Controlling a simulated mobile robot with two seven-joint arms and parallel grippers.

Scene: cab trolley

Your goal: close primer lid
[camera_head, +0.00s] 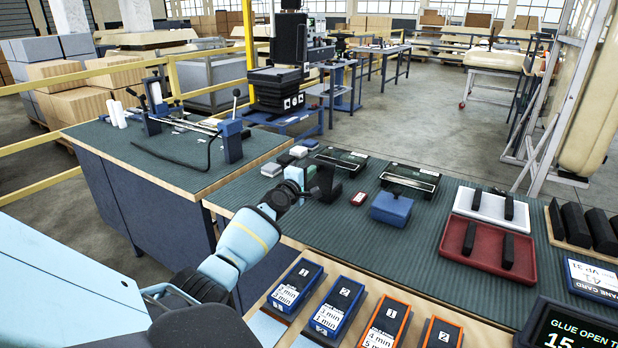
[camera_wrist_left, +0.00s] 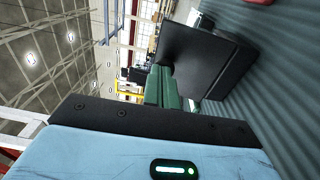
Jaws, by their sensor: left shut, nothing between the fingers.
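My left arm comes in from the left, and my left gripper (camera_head: 327,185) is over the green-topped table, shut and empty. My right gripper is not in view.
A white tray (camera_head: 466,205) and a red tray (camera_head: 455,240) hold dark bars at the right. Blue and orange timer boxes (camera_head: 341,307) line the front edge. A small red item (camera_head: 359,198) lies near the gripper. A bench with a blue clamp (camera_head: 231,140) stands left.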

